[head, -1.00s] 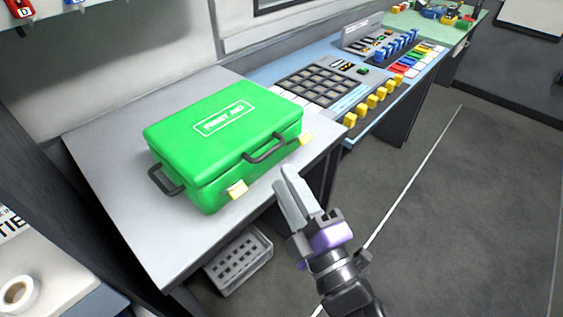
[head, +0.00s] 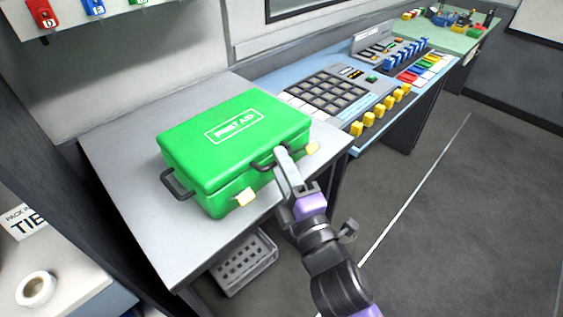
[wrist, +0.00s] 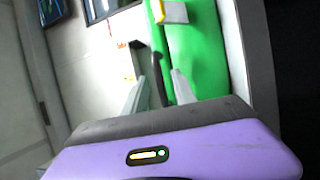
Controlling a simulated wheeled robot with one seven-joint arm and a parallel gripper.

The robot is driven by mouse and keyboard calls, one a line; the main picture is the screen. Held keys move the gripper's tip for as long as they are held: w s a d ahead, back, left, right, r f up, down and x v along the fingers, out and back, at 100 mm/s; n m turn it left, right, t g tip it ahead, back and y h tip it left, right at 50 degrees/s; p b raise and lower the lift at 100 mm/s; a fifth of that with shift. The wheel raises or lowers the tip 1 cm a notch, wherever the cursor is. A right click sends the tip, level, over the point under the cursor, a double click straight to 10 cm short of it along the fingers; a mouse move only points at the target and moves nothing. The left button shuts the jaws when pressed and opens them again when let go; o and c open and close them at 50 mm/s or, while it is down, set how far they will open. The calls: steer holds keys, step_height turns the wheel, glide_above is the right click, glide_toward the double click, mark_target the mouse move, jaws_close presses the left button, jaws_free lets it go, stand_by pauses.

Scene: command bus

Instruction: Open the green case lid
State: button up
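The green first aid case (head: 205,142) sits on the grey table with its lid down. The green case (wrist: 195,50) and a latch (wrist: 173,12) lie beyond. I cannot tell whether the fingers touch the handle.
The grey table (head: 130,165) has bare room left of the case. A control desk with a button panel (head: 327,92) and yellow knobs (head: 380,112) adjoins at the right. A grey crate (head: 245,262) is below the table. A tape roll (head: 36,288) lies at lower left.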

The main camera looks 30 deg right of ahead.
steer(key=shift+c, duration=0.2)
jaws_close()
stand_by(1.3)
